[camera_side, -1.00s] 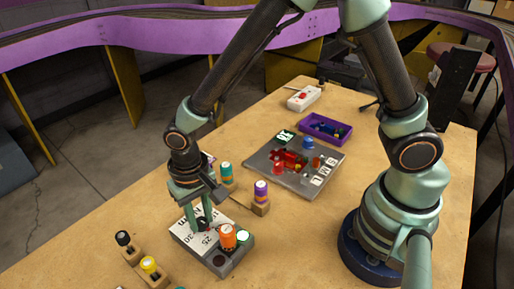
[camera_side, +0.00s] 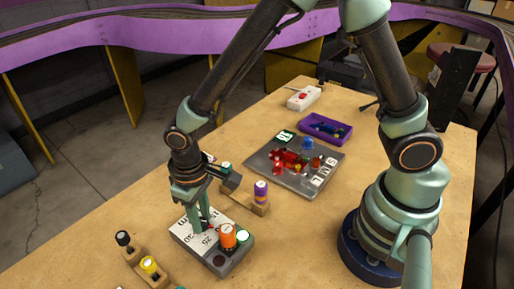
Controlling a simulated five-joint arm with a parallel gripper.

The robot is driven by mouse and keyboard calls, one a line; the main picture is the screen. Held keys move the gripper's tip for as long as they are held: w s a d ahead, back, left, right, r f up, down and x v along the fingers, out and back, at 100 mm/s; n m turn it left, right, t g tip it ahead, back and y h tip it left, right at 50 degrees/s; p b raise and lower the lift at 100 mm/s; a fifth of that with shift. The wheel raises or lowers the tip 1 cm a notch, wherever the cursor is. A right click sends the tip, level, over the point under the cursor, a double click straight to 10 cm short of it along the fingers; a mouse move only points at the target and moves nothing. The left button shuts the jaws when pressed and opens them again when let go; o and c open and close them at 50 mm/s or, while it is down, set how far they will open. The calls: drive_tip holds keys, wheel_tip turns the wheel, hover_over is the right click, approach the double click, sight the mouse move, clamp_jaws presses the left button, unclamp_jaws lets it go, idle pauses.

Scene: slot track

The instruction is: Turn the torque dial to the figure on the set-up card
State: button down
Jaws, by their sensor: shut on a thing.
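The torque dial unit (camera_side: 239,257) is a grey block with a white numbered plate (camera_side: 183,231) at the front centre of the table. The figures 25 and 30 show on the plate. My gripper (camera_side: 206,228) points down over the plate and is shut on the dial knob. The fingers hide most of the knob, and I cannot read its setting. An orange knob (camera_side: 228,236) and a white-topped green button (camera_side: 243,236) stand on the block, right of the fingers. I cannot make out for certain which thing is the set-up card.
A grey board (camera_side: 307,182) with red parts and a small green-edged panel (camera_side: 284,136) lies behind. A purple tray (camera_side: 325,128) and a white box (camera_side: 303,97) are farther back. Wooden holders with coloured tools stand near: purple-topped (camera_side: 261,193), black (camera_side: 123,239), yellow (camera_side: 149,264).

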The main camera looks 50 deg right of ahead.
sight(202, 220)
drive_tip(key=c, duration=0.6)
unclamp_jaws()
wheel_tip(202, 220, up, 12)
drive_tip(key=shift+r, duration=0.1)
drive_tip(key=s+d+r+m+t, duration=0.1)
drive_tip(key=d+r+t, duration=0.1)
drive_tip(key=d, duration=0.4)
drive_tip(key=s+d+r+m+t, duration=0.1)
drive_tip(key=d+r, duration=0.2)
drive_tip(key=d, duration=0.4)
drive_tip(key=s+d+r+m+t, duration=0.1)
drive_tip(key=s+d+r+t, duration=0.1)
drive_tip(key=d, duration=0.5)
drive_tip(key=shift+r+t, duration=0.3)
drive_tip(key=shift+r, duration=0.55)
